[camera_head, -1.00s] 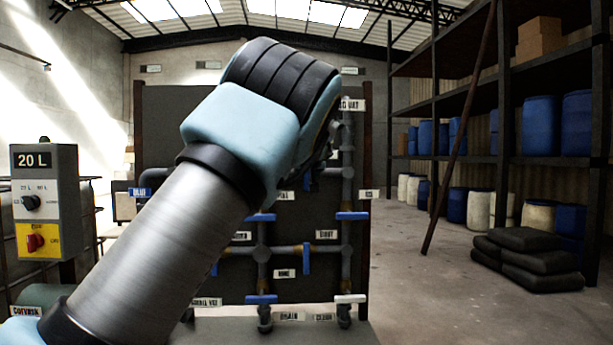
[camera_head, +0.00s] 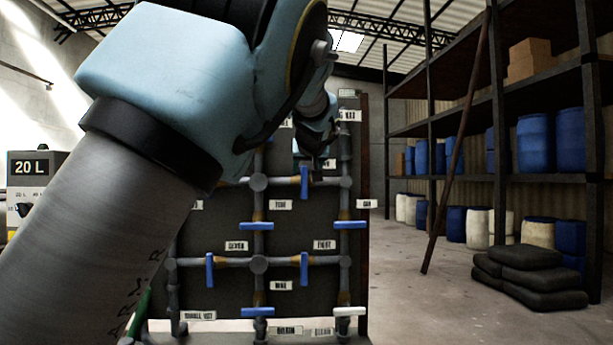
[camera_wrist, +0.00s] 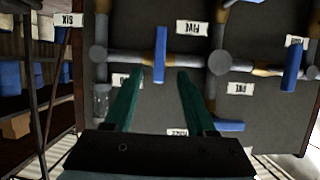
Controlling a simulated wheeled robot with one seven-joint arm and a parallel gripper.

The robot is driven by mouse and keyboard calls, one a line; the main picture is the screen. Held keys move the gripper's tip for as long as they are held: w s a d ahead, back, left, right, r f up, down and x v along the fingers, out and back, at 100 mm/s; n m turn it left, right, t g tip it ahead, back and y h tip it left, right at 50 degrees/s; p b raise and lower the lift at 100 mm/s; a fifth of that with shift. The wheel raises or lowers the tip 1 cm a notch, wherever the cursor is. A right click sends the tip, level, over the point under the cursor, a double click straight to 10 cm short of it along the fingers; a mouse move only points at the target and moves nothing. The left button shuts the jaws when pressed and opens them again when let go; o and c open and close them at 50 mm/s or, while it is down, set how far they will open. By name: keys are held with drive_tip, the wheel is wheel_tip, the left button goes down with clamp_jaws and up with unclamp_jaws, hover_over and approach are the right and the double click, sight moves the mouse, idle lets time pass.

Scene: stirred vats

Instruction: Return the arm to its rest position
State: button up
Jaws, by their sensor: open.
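My arm (camera_head: 90,250) reaches up from the lower left in the head view, its pale blue elbow (camera_head: 170,75) large at the top. Its far end extends towards the pipe panel (camera_head: 215,225). My gripper shows in the wrist view (camera_wrist: 161,76), with two green fingers apart and nothing between them. A blue valve handle (camera_wrist: 160,53) appears just beyond and between the fingertips; I cannot tell whether they touch it. In the head view the arm hides the panel's upper left, and the gripper is too small to make out clearly.
The panel carries grey pipes, several blue handles (camera_head: 304,272) and a white handle (camera_head: 349,311). A "20 L" control box (camera_head: 38,168) stands at left. Shelves with blue drums (camera_head: 535,141) and stacked dark sacks (camera_head: 530,275) are at right.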

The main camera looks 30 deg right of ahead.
idle(0.4)
drive_tip(key=w+a+f+n+g+y+p, duration=0.1)
drive_tip(key=w+a+f+g+y, duration=0.15)
drive_tip(key=a+f, duration=0.9)
drive_tip(key=w+a+f+n+g+y, duration=0.2)
drive_tip(key=w+a+f, duration=0.2)
drive_tip(key=a+f, duration=0.75)
drive_tip(key=s+a+f+g, duration=0.1)
drive_tip(key=s+a+f, duration=0.15)
drive_tip(key=a, duration=0.35)
drive_tip(key=s+a+f+g+p, duration=0.1)
drive_tip(key=s+a+f, duration=0.1)
drive_tip(key=s+a, duration=0.25)
drive_tip(key=s+a+f+g, duration=0.1)
drive_tip(key=s+a+f, duration=0.15)
drive_tip(key=a, duration=0.35)
drive_tip(key=s+a+f+g, duration=0.1)
drive_tip(key=s+a+f, duration=0.1)
drive_tip(key=s+a, duration=0.2)
drive_tip(key=s+a+f+g+p, duration=0.1)
drive_tip(key=s+a+f+g, duration=0.1)
drive_tip(key=s, duration=0.9)
drive_tip(key=shift+a+f+n+y, duration=0.45)
drive_tip(key=shift+a+f, duration=0.25)
drive_tip(key=shift+a, duration=0.5)
